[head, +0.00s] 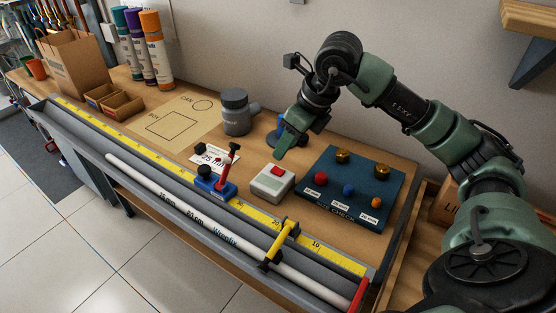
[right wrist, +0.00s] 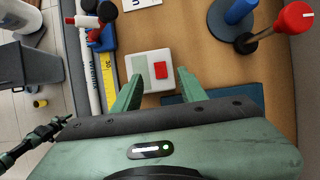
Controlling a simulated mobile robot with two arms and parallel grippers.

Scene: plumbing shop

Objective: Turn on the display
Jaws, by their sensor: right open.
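A small white box with a grey-green screen panel and a red button, which looks like the display (head: 268,189), sits on the bench between the yellow ruler and the blue board. Its red button (head: 277,171) is on the top. In the right wrist view the display (right wrist: 139,73) lies just beyond my fingertips, with the red button (right wrist: 160,72) between their lines. The screen panel shows no lit content that I can make out. My right gripper (head: 286,149) is open and empty, above and behind the display, apart from it. It also shows in the right wrist view (right wrist: 160,82).
A blue size-check board (head: 345,205) with coloured knobs is right of the display. A blue clamp with a red handle (head: 218,183) stands left of it. A yellow ruler (head: 255,213) and a white pipe (head: 190,208) run along the front. A grey fitting (head: 236,117) stands behind.

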